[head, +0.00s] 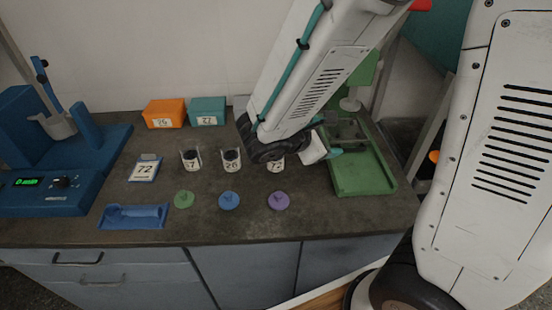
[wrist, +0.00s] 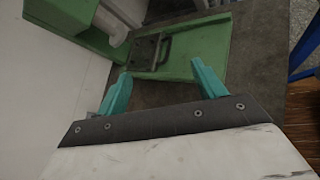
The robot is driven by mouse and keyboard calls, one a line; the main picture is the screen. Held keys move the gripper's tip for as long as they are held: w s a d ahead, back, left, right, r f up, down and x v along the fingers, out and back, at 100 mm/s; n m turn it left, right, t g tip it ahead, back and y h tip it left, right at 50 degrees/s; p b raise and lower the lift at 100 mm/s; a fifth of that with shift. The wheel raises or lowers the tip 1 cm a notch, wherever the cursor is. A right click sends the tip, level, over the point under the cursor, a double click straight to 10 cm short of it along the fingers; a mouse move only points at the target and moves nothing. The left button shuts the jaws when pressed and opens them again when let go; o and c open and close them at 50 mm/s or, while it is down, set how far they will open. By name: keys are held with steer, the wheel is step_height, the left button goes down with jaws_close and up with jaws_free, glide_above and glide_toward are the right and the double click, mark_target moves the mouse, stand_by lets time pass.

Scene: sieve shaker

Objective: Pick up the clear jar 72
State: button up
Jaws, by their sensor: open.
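Three clear jars with dark contents and number labels stand in a row on the bench: a left jar (head: 190,160), a middle jar (head: 231,160) and a right jar (head: 276,164). The left label looks like 27 and the middle like 26. The right jar is partly hidden by my arm, and its number cannot be read surely. A card (head: 145,168) reading 72 lies left of the jars. My gripper (wrist: 160,76) is open and empty, over the green machine's side, right of the jars. No jar shows in the wrist view.
Green, blue and purple lids (head: 184,199) (head: 229,200) (head: 278,201) lie in front of the jars. Orange and teal boxes (head: 165,113) (head: 207,111) stand behind. A blue machine (head: 40,185) and blue tray (head: 133,216) are left; a green machine (head: 362,178) is right.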

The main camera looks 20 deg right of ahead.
steer(key=w+a+f+n+t+y, duration=0.1)
steer(key=w+a+f+n+t, duration=0.1)
steer(key=a+f+n, duration=0.1)
steer(key=w+a+f+n+t+y, duration=0.1)
steer(key=w+a+f+n+t, duration=0.1)
steer(key=a+f+n, duration=0.2)
steer(key=w+a+f+n+t+y, duration=0.1)
steer(key=w+a+f+n+t, duration=0.1)
steer(key=a+f+n, duration=0.1)
steer(key=shift+w+a+f+n+t, duration=0.15)
steer(key=shift+w+a+f+n, duration=0.1)
steer(key=shift+n, duration=0.25)
steer(key=shift+w+a+f+n+t, duration=0.15)
steer(key=shift+f+n, duration=0.1)
steer(key=shift+n, duration=0.25)
steer(key=shift+w+f+y, duration=0.2)
steer(key=shift+y, duration=0.1)
steer(key=x, duration=0.7)
steer(key=shift+w+a+f, duration=0.1)
steer(key=shift+w+a, duration=0.05)
steer(key=c, duration=1.1)
